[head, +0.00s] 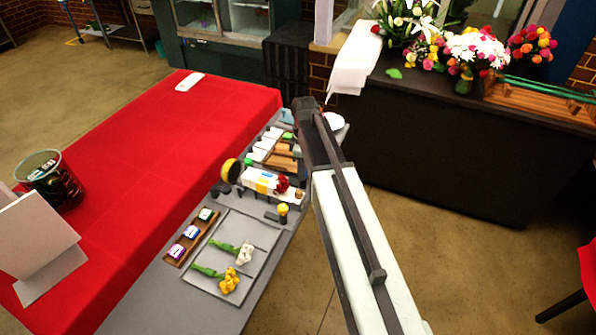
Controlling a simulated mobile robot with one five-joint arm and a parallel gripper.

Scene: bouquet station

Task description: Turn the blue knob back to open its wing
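The narrow grey station (240,298) runs along the red table's right side. I cannot make out a blue knob or its wing for certain. A small pale blue piece (287,117) shows at the station's far end, just left of my arm's dark end; its shape is too small to tell. My gripper (306,106) is at the far end of my arm, over or beside the station's far end. Its fingers cannot be told apart, so its opening is unclear. My arm hides part of the station's right edge.
A wooden strip (178,263) with several small coloured pieces and a panel with white (246,251) and yellow flowers (229,281) lie nearby. A white box (258,181) sits mid-station. A dark counter (445,150) with bouquets stands at right. The red table (170,150) is mostly clear.

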